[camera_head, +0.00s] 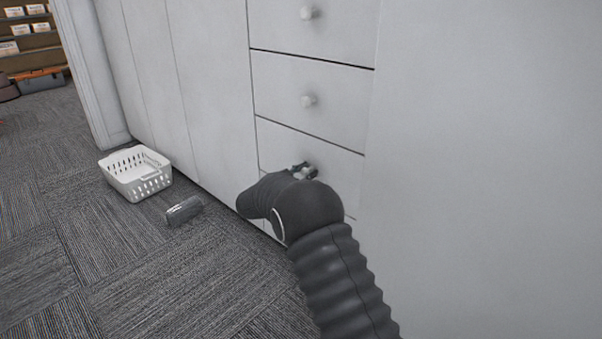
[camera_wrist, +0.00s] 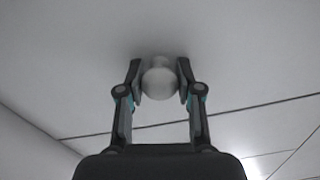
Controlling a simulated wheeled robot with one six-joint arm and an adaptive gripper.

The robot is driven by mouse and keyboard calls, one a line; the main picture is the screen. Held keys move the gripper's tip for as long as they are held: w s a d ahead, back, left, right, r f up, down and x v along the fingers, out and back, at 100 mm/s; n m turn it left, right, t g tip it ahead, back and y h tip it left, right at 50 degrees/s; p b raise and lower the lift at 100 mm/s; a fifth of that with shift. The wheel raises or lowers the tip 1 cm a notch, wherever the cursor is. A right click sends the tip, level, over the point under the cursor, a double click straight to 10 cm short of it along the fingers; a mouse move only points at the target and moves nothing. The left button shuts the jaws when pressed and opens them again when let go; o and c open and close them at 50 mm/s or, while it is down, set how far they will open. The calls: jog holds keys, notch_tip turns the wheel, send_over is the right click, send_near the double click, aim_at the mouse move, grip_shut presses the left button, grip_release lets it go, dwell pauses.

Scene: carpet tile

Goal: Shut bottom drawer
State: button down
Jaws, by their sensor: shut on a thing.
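A white cabinet (camera_head: 210,80) has a stack of drawers with round knobs. The lowest drawer front that I can see clearly (camera_head: 340,172) looks flush or nearly flush with the fronts above; my arm hides much of it and what lies below. My gripper (camera_head: 303,171) is at this drawer front. In the wrist view my gripper (camera_wrist: 160,82) has one finger on each side of a round pale knob (camera_wrist: 159,84) and is shut on it. The drawer front (camera_wrist: 230,50) fills the area behind the knob, with a dark seam running across below it.
Two more drawers with knobs (camera_head: 308,101) are above. A white plastic basket (camera_head: 135,180) and a small grey object (camera_head: 184,210) are on the carpet (camera_head: 120,260) at left. Shelves with boxes (camera_head: 30,35) stand far left. The carpet in the left foreground is clear.

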jog(key=shift+w+d+r, duration=0.1)
jog(key=shift+w+r, duration=0.05)
jog(key=c, duration=0.7)
grip_release()
jog(key=shift+d, duration=0.1)
jog(key=shift+c, duration=0.2)
jog(key=v, duration=1.2)
jog(key=shift+w, duration=0.1)
